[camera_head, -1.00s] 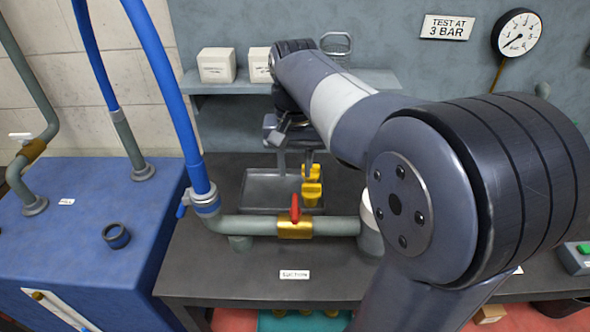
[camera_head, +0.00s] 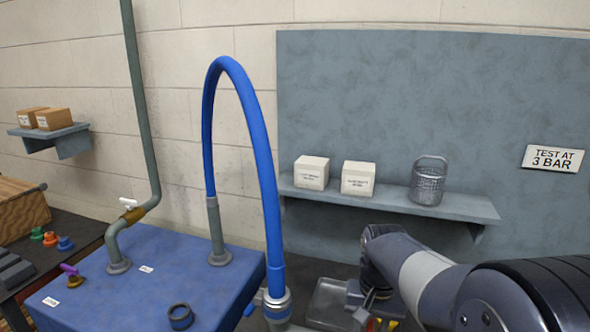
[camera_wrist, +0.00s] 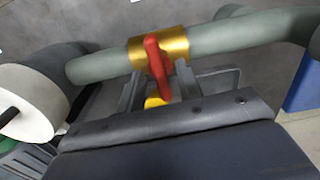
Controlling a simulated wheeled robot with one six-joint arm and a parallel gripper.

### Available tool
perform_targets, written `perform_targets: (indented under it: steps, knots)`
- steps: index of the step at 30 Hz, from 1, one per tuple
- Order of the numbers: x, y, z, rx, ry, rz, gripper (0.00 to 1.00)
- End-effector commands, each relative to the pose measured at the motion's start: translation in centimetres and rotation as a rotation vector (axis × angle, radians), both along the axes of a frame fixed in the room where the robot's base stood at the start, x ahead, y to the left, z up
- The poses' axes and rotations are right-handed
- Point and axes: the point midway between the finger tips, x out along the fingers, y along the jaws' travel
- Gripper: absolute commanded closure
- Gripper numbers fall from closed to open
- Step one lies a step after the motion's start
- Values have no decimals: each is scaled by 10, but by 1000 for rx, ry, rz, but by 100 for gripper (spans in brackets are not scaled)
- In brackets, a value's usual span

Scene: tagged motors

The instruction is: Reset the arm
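My arm reaches in from the lower right of the head view, and my gripper (camera_head: 368,308) is low, beside the grey tray (camera_head: 328,303). In the wrist view my gripper (camera_wrist: 160,78) has its two fingers apart, so it is open. A small yellow part (camera_wrist: 155,102) shows between the fingers, with no clear contact on either side. Beyond them is a grey pipe (camera_wrist: 235,35) with a brass valve (camera_wrist: 178,42) and its red handle (camera_wrist: 156,62). In the head view the bottom edge cuts off most of the valve area.
A blue hose (camera_head: 262,130) arches up left of the arm. A wall shelf (camera_head: 450,204) with two white boxes (camera_head: 358,179) and a wire basket (camera_head: 428,182) is above the gripper. A blue bench (camera_head: 130,290) stands left, with a black ring (camera_head: 180,316) on it.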

Motion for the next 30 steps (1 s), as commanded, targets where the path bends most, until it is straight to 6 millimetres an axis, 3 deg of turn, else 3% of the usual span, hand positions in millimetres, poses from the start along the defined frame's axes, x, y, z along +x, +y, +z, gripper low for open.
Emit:
perform_targets:
  steps: [7,19,30]
  knots:
    - [0,0,0,0,0,99,66]
    - [0,0,1,0,0,113,66]
    - [0,0,5,0,1,-52,66]
